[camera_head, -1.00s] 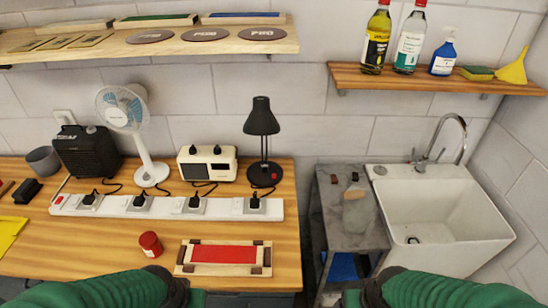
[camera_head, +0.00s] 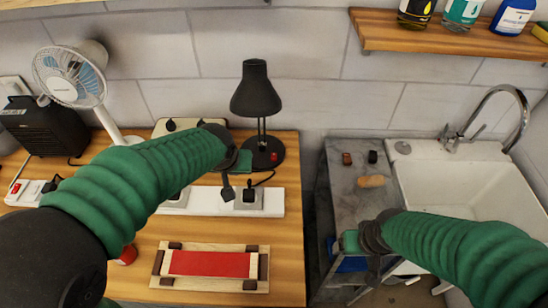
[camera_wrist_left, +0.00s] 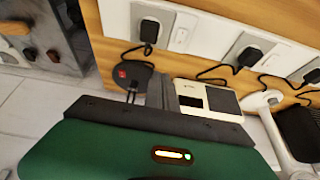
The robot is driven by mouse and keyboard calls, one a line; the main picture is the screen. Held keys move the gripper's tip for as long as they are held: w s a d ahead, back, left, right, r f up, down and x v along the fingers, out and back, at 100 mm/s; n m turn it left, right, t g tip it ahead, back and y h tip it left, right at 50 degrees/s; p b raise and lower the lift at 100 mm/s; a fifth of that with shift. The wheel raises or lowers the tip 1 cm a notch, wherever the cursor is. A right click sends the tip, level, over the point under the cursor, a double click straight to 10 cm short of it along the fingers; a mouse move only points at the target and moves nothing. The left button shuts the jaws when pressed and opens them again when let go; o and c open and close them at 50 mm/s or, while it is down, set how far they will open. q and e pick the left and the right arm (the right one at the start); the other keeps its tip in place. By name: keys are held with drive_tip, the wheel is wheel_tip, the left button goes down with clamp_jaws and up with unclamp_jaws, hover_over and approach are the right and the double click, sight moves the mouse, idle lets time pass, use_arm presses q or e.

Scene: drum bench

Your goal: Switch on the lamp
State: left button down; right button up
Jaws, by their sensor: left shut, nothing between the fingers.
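The black desk lamp (camera_head: 256,92) stands upright at the back right of the wooden bench, its shade facing down, with no glow visible. A red switch (camera_head: 274,157) sits on its round base, and it also shows in the left wrist view (camera_wrist_left: 122,74). My left gripper (camera_head: 228,192) is shut and empty, pointing down just left of the lamp base, above the power strip. In the left wrist view its fingers (camera_wrist_left: 168,92) show beside the base, apart from the switch. My right gripper (camera_head: 372,272) hangs by the grey counter; its jaw opening is unclear.
A white power strip (camera_head: 270,203) with black plugs lies in front of the lamp. A cream appliance (camera_head: 172,125), partly hidden, stands behind my left arm, with a white fan (camera_head: 72,78) further left. A red panel in a wooden frame (camera_head: 210,264) lies at the front.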

use_arm(q)
drive_tip(key=w+d+t+b, duration=0.2)
drive_tip(key=w+d+b, duration=0.4)
drive_tip(key=w+d, duration=0.2)
drive_tip(key=shift+w+d+b, duration=0.25)
drive_tip(key=shift+d+b, duration=0.05)
drive_tip(key=shift+d, duration=0.7)
